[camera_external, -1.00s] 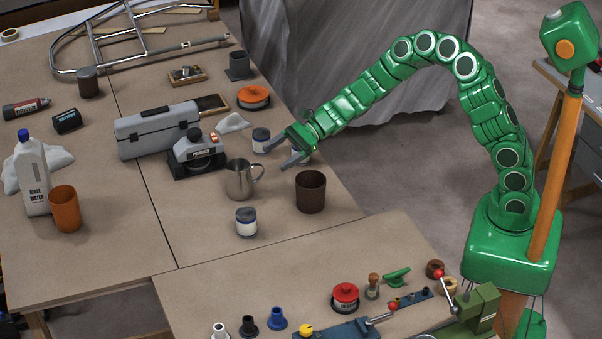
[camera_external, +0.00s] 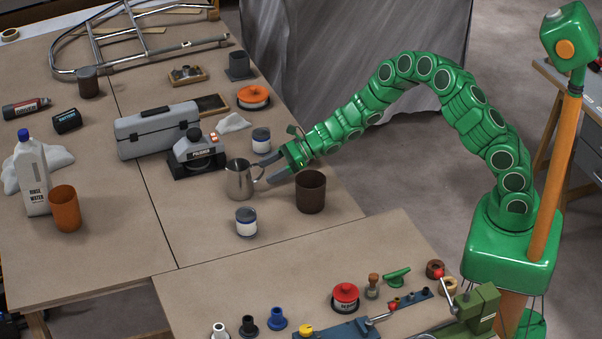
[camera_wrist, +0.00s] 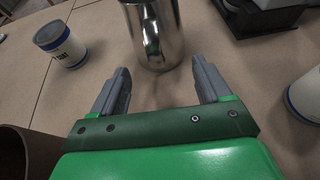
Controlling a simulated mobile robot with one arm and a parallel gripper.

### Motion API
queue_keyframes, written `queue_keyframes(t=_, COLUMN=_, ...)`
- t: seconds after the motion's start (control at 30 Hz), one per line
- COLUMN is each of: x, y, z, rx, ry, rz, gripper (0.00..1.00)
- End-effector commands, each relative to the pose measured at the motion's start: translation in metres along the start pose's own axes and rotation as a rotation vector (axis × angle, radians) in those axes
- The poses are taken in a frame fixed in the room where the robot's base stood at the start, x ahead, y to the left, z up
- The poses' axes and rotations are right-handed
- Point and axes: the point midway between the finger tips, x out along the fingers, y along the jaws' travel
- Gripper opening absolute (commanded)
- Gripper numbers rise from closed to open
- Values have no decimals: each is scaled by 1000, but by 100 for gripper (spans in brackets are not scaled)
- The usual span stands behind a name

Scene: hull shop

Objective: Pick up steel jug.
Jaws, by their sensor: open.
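The steel jug (camera_external: 238,180) stands upright on the brown table, with its handle turned right toward my gripper. In the wrist view the shiny jug (camera_wrist: 153,32) is just ahead of my fingers, its top cut off by the frame. My gripper (camera_external: 266,171) is open at the jug's right side, fingers near the handle. In the wrist view my gripper (camera_wrist: 160,82) shows two grey fingers spread with nothing between them.
A dark brown cup (camera_external: 311,192) stands close right of my gripper. White-and-blue tins stand in front (camera_external: 246,222) and behind (camera_external: 261,140). A polisher (camera_external: 198,158) is behind the jug. Bare table lies left of the jug.

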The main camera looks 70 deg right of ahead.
Motion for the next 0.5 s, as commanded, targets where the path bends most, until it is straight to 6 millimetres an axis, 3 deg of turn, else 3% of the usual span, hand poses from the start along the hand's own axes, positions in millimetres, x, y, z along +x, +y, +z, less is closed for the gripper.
queue_keyframes(t=0.5, x=48, y=2, z=0, rx=-1, ry=2, rz=-1, gripper=77)
